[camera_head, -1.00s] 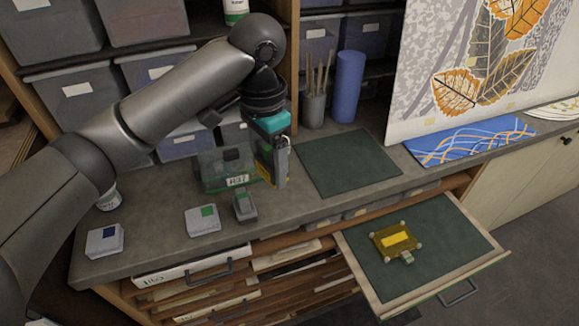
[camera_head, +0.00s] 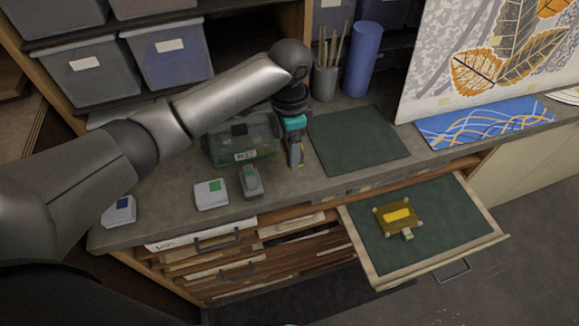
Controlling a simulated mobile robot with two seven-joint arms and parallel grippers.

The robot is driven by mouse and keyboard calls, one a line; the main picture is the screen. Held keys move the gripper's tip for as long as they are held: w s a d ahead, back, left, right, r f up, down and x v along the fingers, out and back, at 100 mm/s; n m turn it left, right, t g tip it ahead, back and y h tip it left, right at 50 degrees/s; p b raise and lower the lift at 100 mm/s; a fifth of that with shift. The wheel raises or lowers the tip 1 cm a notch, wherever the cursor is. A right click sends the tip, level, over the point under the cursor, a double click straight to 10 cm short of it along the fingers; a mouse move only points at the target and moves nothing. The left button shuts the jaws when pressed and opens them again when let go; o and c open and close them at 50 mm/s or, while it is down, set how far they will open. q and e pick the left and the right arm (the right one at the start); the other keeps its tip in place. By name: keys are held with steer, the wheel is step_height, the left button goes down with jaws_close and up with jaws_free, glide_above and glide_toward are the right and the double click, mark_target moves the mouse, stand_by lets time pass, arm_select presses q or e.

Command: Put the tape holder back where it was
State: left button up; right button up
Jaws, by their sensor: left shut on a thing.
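My left gripper (camera_head: 297,152) points down at the back of the counter, right of a clear green box. It is shut on a small, mostly hidden thing with grey and yellow parts. This may be the tape holder, but I cannot tell for sure. A small grey block with a green top (camera_head: 250,183) stands on the counter in front of the box. My right gripper is not in view.
The clear green box (camera_head: 240,150) stands beside my gripper. A dark green mat (camera_head: 357,140) lies clear to the right. An open drawer (camera_head: 474,232) holds a yellow panel (camera_head: 397,216).

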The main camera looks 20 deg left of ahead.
mark_target(289, 177)
arm_select(q)
step_height(289, 177, down, 7)
steer(key=shift+f, duration=0.15)
stand_by(0.4)
steer(key=o, duration=1.5)
steer(key=shift+f, duration=0.15)
steer(key=shift+o, duration=0.2)
step_height(289, 177, up, 12)
steer(key=shift+r, duration=0.2)
